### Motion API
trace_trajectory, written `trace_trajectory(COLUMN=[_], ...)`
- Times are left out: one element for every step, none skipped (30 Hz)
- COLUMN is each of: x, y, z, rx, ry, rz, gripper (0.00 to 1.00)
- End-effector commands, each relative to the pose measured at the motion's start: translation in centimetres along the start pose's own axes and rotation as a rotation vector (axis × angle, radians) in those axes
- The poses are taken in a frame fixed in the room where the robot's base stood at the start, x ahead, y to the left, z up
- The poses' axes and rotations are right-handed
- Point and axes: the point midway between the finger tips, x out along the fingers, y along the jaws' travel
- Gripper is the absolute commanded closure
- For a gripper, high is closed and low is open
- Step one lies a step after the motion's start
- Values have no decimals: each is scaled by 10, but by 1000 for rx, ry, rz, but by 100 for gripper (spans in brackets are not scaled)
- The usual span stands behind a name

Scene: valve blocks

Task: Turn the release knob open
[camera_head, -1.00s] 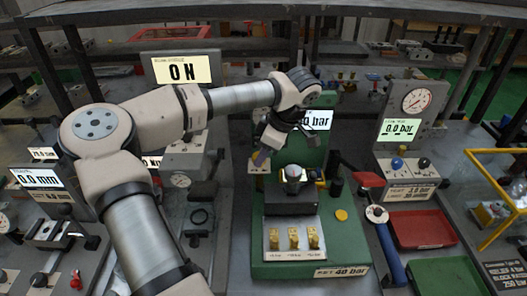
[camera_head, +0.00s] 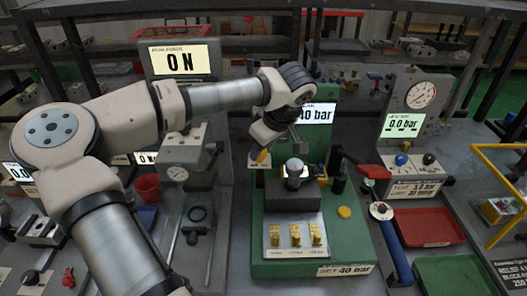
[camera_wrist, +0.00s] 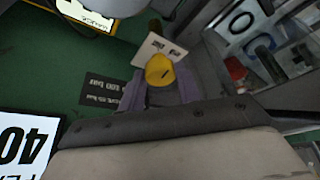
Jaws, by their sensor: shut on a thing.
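A yellow knob (camera_wrist: 159,70) with a dark slot sits between the two fingers of my gripper (camera_wrist: 161,82) in the wrist view. My gripper is shut on it. A pale plate with dark marks lies just behind the knob, and a dark label beside it ends in "100 bar". In the head view the yellow knob (camera_head: 263,157) shows at the left side of the green test stand (camera_head: 335,245), with my gripper (camera_head: 262,150) at it. My wrist partly covers this spot. I cannot read a mark naming the knob.
A silver-topped block (camera_head: 295,168) and several brass pieces stand on the green stand. A red-handled lever (camera_head: 367,168) is close on the right. A gauge panel (camera_head: 404,125) reads 0.0 bar.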

Motion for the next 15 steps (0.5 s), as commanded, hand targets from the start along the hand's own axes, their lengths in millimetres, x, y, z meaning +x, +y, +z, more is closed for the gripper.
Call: trace_trajectory(x=[2, 2, 2, 2, 2, 2, 2, 2, 2, 2, 2, 2, 2, 1, 1], y=[-1, -2, -2, -2, -3, -3, -3, -4, -4, -4, -4, -5, -5, -6, -6], z=[1, 0, 0, 0, 0, 0, 0, 0, -1, -1, -1, -1, -1, -1, -1], rx=[41, 67, 102, 128, 154, 189, 216, 242, 275, 301, 327, 359, 383, 407, 438], ry=[1, 1, 1, 1, 1, 1, 1, 1, 1, 1, 1, 1, 1, 1, 1], rz=[18, 30, 44, 54, 66, 80, 91, 103, 116, 126, 138, 152, 161, 171, 184], gripper=[89, 89, 89, 89, 89, 89, 89, 89, 89, 89, 89, 89, 89, 89, 89])
